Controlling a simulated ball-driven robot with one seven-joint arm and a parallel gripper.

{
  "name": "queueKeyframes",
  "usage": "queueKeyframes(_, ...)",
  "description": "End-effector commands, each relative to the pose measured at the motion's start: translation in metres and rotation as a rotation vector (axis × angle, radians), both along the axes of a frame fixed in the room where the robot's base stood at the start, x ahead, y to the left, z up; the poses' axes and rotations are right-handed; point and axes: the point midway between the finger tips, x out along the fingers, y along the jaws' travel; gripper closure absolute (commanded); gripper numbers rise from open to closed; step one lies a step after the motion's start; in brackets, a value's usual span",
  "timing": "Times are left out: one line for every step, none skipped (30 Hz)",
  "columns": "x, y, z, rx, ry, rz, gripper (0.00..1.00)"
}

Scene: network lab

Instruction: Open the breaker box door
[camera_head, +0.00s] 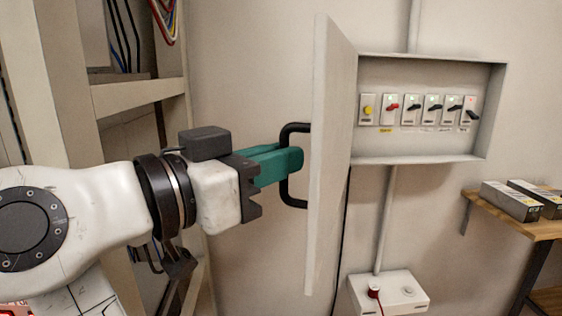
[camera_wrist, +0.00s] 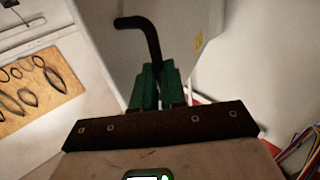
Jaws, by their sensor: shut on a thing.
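The breaker box (camera_head: 425,161) is on the wall, with its switches showing inside. Its light grey door (camera_head: 329,150) stands swung well out from the box, seen nearly edge-on in the head view. A black bar handle (camera_head: 284,190) is on the door's outer face. My gripper (camera_head: 298,158) has teal fingers and is shut on the handle from the left. In the wrist view the teal fingers (camera_wrist: 157,85) close around the black handle (camera_wrist: 150,35), with the door face (camera_wrist: 200,30) behind it. The part of the handle between the fingers is hidden.
A beige rack (camera_head: 140,95) with cables stands at the left, close to my arm. A small white box with a red knob (camera_head: 390,293) is below the breaker box. A wooden shelf (camera_head: 535,228) with boxes (camera_head: 511,201) is at the right.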

Motion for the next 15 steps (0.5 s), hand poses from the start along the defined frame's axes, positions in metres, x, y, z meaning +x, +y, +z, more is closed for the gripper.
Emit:
queueKeyframes(0.0064, -0.0059, -0.0033, 0.003, 0.015, -0.004, 1.00)
queueKeyframes(0.0064, -0.0059, -0.0033, 0.003, 0.015, -0.004, 1.00)
queueKeyframes(0.0064, -0.0059, -0.0034, 0.003, 0.015, -0.004, 1.00)
queueKeyframes(0.0064, -0.0059, -0.0034, 0.003, 0.015, -0.004, 1.00)
queueKeyframes(0.0064, -0.0059, -0.0035, 0.003, 0.015, -0.004, 1.00)
queueKeyframes(0.0063, -0.0059, -0.0035, 0.003, 0.015, -0.004, 1.00)
queueKeyframes(0.0063, -0.0059, -0.0036, 0.003, 0.015, -0.004, 1.00)
queueKeyframes(0.0063, -0.0059, -0.0036, 0.003, 0.015, -0.004, 1.00)
queueKeyframes(0.0062, -0.0060, -0.0037, 0.003, 0.015, -0.004, 0.88)
queueKeyframes(0.0061, -0.0060, -0.0037, 0.003, 0.015, -0.005, 0.85)
queueKeyframes(0.0059, -0.0059, -0.0037, 0.003, 0.015, -0.005, 0.82)
queueKeyframes(0.0057, -0.0058, -0.0036, 0.004, 0.014, -0.005, 0.78)
queueKeyframes(0.0055, -0.0055, -0.0035, 0.003, 0.014, -0.005, 0.75)
queueKeyframes(0.0052, -0.0052, -0.0034, 0.004, 0.013, -0.004, 0.72)
queueKeyframes(0.0048, -0.0049, -0.0032, 0.004, 0.012, -0.004, 0.68)
